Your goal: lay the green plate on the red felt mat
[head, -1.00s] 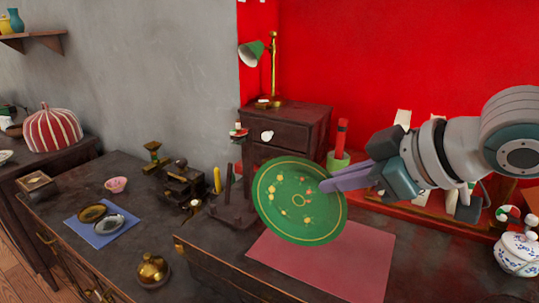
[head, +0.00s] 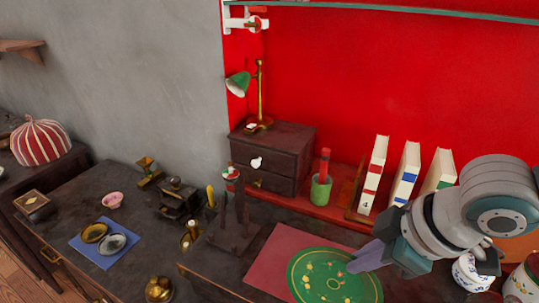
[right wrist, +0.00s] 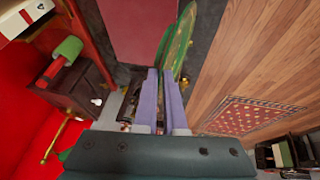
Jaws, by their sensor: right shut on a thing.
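The green plate (head: 330,284), with a gold ring and coloured spots, is in the lower middle of the head view. My right gripper (head: 362,258) is shut on its rim from the right. The plate covers the front right part of the red felt mat (head: 277,250); I cannot tell whether they touch. In the right wrist view the plate (right wrist: 181,45) shows nearly edge-on at the tips of the purple fingers (right wrist: 162,75), with the mat (right wrist: 143,25) beyond to the left. My left gripper is not in view.
A dark rack (head: 234,228) stands left of the mat. Behind are a small drawer cabinet (head: 270,158), a green pot (head: 320,190) and several upright books (head: 405,172). A patterned jar (head: 470,272) stands at right. A blue cloth (head: 104,248) with two small dishes lies left.

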